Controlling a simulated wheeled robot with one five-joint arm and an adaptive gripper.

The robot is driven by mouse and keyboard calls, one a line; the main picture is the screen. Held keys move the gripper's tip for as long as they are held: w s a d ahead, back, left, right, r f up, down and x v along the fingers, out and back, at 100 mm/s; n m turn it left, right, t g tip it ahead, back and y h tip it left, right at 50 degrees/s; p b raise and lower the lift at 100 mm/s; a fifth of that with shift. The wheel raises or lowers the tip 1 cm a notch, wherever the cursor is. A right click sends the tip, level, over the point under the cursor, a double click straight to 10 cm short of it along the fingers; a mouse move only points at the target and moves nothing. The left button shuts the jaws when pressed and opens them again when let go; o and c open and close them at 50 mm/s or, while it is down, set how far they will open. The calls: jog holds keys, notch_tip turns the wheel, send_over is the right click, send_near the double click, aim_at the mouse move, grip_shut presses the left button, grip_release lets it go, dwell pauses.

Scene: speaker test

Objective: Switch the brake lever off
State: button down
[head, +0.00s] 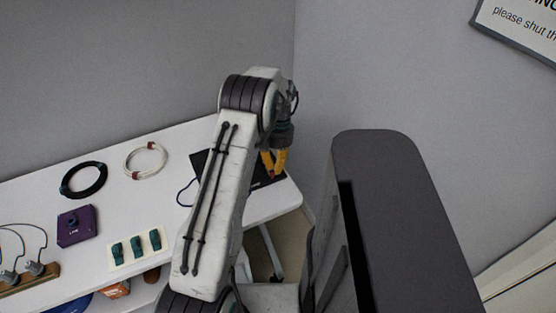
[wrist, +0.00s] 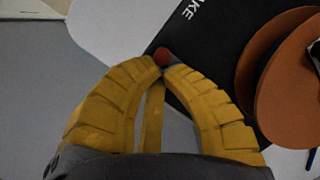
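A dark panel (wrist: 212,48) with the white letters "KE" visible lies under my gripper in the wrist view. In the head view the dark panel (head: 262,180) is at the right end of the white table, partly hidden by my arm. A round red knob (wrist: 162,57) shows right at my fingertips; the rest of any lever is hidden, so its position is unclear. My gripper (wrist: 163,64) has yellow fingers with tips close together at the knob. I cannot tell whether they grip it. My gripper also shows in the head view (head: 272,165).
Orange-brown rounded pieces (wrist: 285,75) are right of the knob. On the white table (head: 120,150) are a black cable coil (head: 83,180), a pale coil (head: 145,160), a purple box (head: 77,226) and teal switches (head: 136,246). Walls stand behind.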

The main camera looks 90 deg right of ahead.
jog(key=shift+w+d+p, duration=0.1)
jog(key=shift+d+p, duration=0.25)
jog(key=shift+d, duration=0.35)
jog(key=shift+d, duration=0.15)
